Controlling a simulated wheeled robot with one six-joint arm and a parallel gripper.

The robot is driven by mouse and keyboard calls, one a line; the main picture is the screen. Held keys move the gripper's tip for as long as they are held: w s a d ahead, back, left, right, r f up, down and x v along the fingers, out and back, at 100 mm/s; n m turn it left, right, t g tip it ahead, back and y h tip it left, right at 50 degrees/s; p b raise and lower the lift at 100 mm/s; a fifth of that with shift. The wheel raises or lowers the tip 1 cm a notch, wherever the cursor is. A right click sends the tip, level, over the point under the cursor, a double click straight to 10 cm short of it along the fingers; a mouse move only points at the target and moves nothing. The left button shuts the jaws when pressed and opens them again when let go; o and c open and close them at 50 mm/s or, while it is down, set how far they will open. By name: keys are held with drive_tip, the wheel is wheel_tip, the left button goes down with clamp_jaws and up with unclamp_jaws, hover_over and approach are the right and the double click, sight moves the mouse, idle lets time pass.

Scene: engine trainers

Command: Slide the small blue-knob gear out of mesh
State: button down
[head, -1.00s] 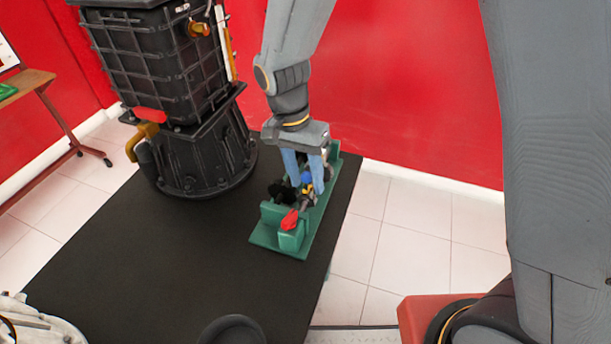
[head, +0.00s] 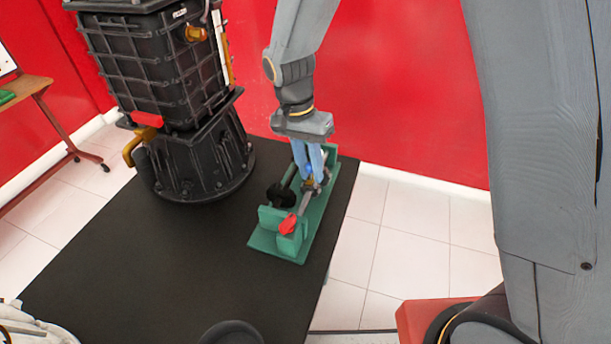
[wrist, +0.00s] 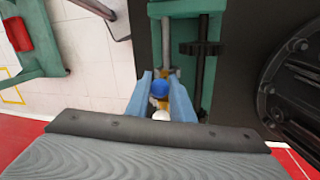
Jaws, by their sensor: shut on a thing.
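My gripper (head: 312,180) is shut on the blue knob (wrist: 159,88), which sits between its two blue fingers in the wrist view. A brass-coloured part shows by the knob; the small gear itself is mostly hidden by the fingers. The knob is on a grey shaft (wrist: 165,42) of the green stand (head: 268,244). A black gear (wrist: 202,48) sits on the parallel dark shaft; it also shows in the head view (head: 281,195). Along the shafts, the knob is offset from the black gear, towards the red wall. A red knob (head: 288,224) is at the stand's near end.
The stand lies near the right edge of a black tabletop (head: 140,255). A large black ribbed engine housing (head: 190,160) stands to its left. A red wall (head: 410,110) is behind the table.

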drive_tip(key=shift+w, duration=0.25)
drive_tip(key=c, duration=1.5)
unclamp_jaws()
drive_tip(key=shift+d, duration=0.1)
drive_tip(key=shift+c, duration=0.2)
drive_tip(key=shift+r, duration=0.15)
wheel_tip(320, 180, up, 7)
drive_tip(key=a+b, duration=0.1)
drive_tip(key=shift+w+a+r+b, duration=0.2)
drive_tip(key=shift+w+b, duration=0.1)
drive_tip(key=shift+w, duration=0.05)
drive_tip(key=s+d+f+n+t+y, duration=0.1)
drive_tip(key=s+d+n, duration=0.2)
drive_tip(key=d, duration=0.6)
drive_tip(key=s+d+f+n+t, duration=0.1)
drive_tip(key=s+d+f+n, duration=0.1)
drive_tip(key=s+d, duration=0.6)
drive_tip(key=shift+d+n+y, duration=0.4)
drive_tip(key=shift+d+n, duration=0.1)
drive_tip(key=shift+d, duration=0.75)
